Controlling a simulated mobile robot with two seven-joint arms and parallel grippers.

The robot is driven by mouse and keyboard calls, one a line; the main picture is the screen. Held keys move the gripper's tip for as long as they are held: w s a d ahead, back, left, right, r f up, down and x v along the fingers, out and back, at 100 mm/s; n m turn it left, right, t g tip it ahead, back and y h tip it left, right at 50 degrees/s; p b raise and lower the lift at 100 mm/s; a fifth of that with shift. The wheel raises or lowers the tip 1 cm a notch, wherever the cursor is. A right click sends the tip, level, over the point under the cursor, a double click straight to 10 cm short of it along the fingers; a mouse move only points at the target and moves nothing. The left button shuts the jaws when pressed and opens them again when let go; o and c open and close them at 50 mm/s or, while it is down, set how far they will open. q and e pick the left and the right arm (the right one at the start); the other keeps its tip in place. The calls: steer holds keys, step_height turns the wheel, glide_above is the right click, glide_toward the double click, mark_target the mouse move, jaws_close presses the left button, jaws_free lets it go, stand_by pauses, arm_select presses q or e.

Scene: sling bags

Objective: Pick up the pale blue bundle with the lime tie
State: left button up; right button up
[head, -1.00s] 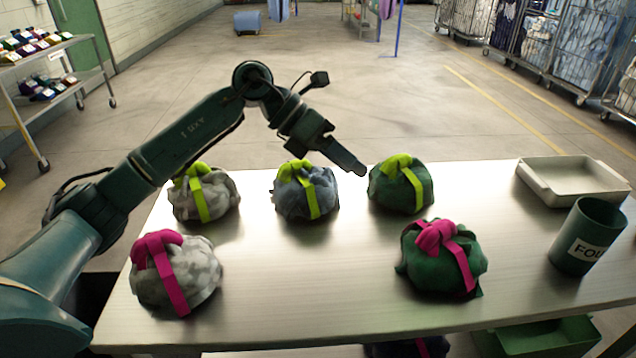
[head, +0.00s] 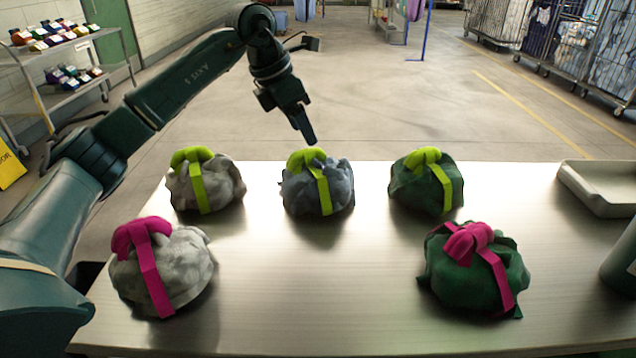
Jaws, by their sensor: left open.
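The pale blue bundle (head: 338,187) with its lime tie (head: 323,182) sits on the table's far side, in the middle of the back row. My left gripper (head: 311,141) is open and points down just above the bundle's top, close to the lime knot. It holds nothing. I cannot tell whether its fingertips touch the knot. My right gripper is out of view.
A grey-white bundle with a lime tie (head: 226,186) and a green one with a lime tie (head: 447,184) flank it. Pink-tied grey-white (head: 183,262) and green (head: 462,283) bundles sit nearer. A shallow tray (head: 600,190) is at right. The table (head: 320,290) is clear in front.

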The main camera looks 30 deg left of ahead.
mark_target(312, 149)
arm_select(q)
steer(key=x, duration=0.5)
steer(key=shift+w+f, duration=0.2)
steer(key=shift+f, duration=0.2)
jaws_close()
steer(key=shift+r, duration=0.1)
stand_by(0.4)
